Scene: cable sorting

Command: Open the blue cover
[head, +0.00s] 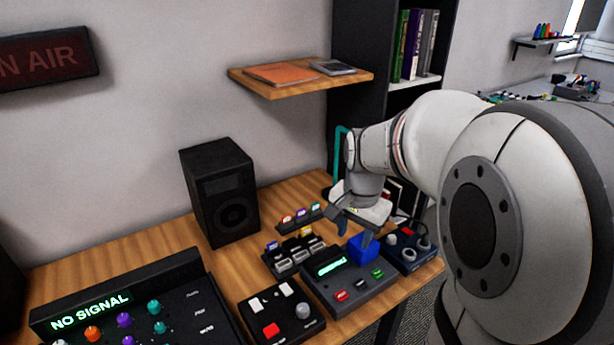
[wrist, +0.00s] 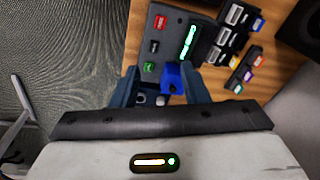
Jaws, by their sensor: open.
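The blue cover (head: 363,249) is a small bright blue block at the back right of the dark box with a green display (head: 331,265). In the wrist view the cover (wrist: 173,77) lies between my two fingers, closer to the right one. My gripper (head: 355,231) is open and points down just above and around the cover. It also shows in the wrist view (wrist: 161,78), with a blue-grey finger on each side. I cannot tell whether a finger touches the cover. Part of the cover is hidden by the fingers, and its hinge is not clear.
A control box with round knobs (head: 408,248) stands close on the right, by the table edge. A box with a red button (head: 280,314) is at the front left. Small connectors and sockets (head: 295,254) lie behind the display box. A black speaker (head: 220,192) and a wall shelf (head: 300,78) are farther back.

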